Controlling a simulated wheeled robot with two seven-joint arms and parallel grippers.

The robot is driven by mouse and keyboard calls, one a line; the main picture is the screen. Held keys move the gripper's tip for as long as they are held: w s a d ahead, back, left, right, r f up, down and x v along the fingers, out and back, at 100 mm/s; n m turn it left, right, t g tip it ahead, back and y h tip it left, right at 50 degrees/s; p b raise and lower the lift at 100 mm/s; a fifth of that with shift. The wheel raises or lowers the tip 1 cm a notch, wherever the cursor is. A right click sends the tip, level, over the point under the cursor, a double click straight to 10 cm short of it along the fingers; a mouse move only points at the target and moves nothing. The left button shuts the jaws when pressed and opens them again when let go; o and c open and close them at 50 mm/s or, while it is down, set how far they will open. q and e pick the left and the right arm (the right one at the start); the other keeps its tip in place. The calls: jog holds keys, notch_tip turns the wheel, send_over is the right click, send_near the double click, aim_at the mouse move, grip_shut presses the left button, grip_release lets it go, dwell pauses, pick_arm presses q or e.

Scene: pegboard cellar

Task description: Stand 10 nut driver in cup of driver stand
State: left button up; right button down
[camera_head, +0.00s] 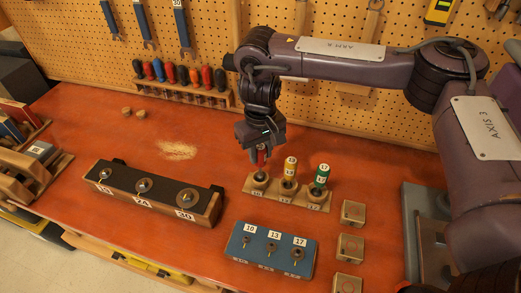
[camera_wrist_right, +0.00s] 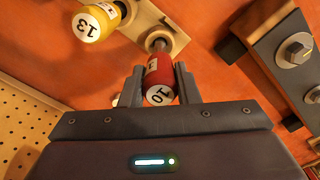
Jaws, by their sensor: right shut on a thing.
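My right gripper (camera_head: 262,150) is shut on the red 10 nut driver (camera_wrist_right: 157,70), which also shows partly in the head view (camera_head: 261,157). The driver points shaft-down with its white "10" cap toward the wrist camera. It is over the left cup (camera_head: 260,179) of the wooden driver stand (camera_head: 287,195). The shaft end meets the cup in the wrist view; I cannot tell how deep it is. The yellow 13 driver (camera_head: 290,168) stands in the middle cup and the green 17 driver (camera_head: 321,174) in the right cup. My left gripper is not in view.
A blue block (camera_head: 271,250) labelled 10, 13, 17 is in front of the stand. A dark bolt block (camera_head: 155,192) lies to the left. Several small wooden blocks (camera_head: 350,247) are at the right. A screwdriver rack (camera_head: 185,94) is at the back.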

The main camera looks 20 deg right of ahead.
jog(key=shift+f+b, duration=0.5)
jog(key=shift+f, duration=0.6)
jog(key=c, duration=1)
grip_release()
jog(key=shift+r, duration=0.1)
notch_tip(320, 180, up, 10)
jog(key=p, duration=1.2)
